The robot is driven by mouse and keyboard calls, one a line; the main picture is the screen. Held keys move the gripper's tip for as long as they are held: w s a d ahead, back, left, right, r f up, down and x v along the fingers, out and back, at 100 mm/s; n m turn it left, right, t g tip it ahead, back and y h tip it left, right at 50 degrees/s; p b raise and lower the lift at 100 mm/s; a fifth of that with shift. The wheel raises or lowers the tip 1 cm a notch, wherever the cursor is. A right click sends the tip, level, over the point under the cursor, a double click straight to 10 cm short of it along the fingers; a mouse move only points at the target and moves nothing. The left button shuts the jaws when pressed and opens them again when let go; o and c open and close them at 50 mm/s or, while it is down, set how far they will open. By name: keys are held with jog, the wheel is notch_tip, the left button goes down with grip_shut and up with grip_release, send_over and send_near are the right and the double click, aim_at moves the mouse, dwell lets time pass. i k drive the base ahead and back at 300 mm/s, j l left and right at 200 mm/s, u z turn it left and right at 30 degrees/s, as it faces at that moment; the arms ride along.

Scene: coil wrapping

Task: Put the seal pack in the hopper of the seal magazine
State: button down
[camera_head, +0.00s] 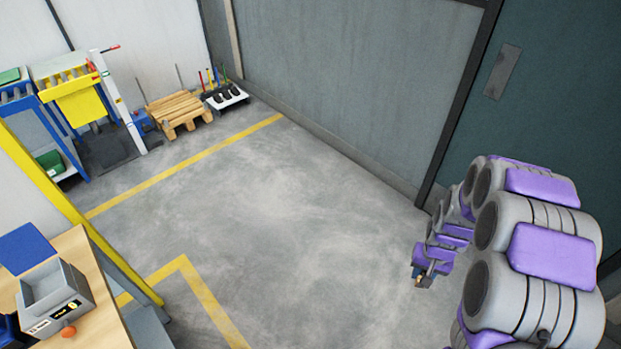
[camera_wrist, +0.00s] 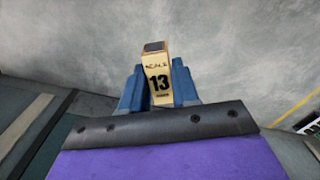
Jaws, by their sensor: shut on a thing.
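My gripper (camera_wrist: 158,88) is shut on a small tan box, the seal pack (camera_wrist: 157,66), in the wrist view. In the head view my gripper (camera_head: 424,279) is small, low and right of centre, in front of the grey wall. A grey open-topped box with labels and an orange knob, which looks like the seal magazine (camera_head: 70,310), stands on the wooden table at the lower left, far from my gripper. Its hopper (camera_head: 44,285) looks empty.
The wooden table (camera_head: 85,325) also holds a blue panel (camera_head: 24,247). A yellow post (camera_head: 75,210) slants behind it. A pallet (camera_head: 178,112), a rack of tools (camera_head: 224,96) and a yellow-blue roller stand (camera_head: 72,90) are at the back left. Bare floor fills the middle.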

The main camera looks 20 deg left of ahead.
aim_at(56, 286)
jog(key=u, duration=1.7)
